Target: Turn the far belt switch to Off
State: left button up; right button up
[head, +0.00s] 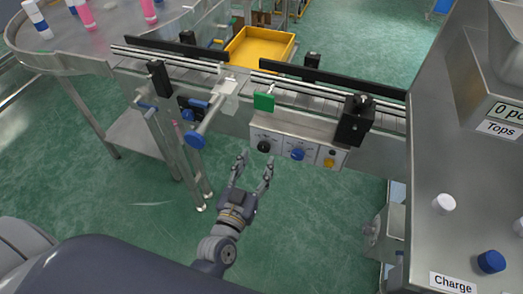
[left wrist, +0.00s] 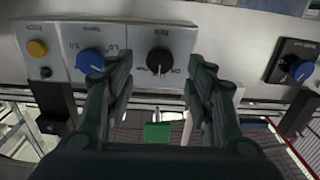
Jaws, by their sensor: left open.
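A grey control panel (head: 278,154) on the conveyor's side carries a black knob (head: 264,146), a blue knob (head: 297,154) and a yellow button (head: 329,162). My left gripper (head: 255,163) is open and empty in front of the black knob. In the left wrist view the black knob (left wrist: 160,62) shows between the open fingers, with a light pointer mark toward the picture's bottom. The blue knob (left wrist: 90,62) is partly behind the left finger. The labels appear upside down and too small to read surely. My right gripper is not in view.
A blue handwheel (head: 194,140) and a green plate (head: 264,102) stick out near the panel. A black block (head: 355,121) stands right of them. A dark box with a blue knob (left wrist: 302,70) is in the left wrist view. Open green floor lies below.

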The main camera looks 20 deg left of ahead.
aim_at(263, 149)
pick_arm(q)
jog(key=w, duration=0.3)
jog(key=shift+w, duration=0.6)
jog(key=shift+c, duration=1.1)
jog(key=c, duration=0.8)
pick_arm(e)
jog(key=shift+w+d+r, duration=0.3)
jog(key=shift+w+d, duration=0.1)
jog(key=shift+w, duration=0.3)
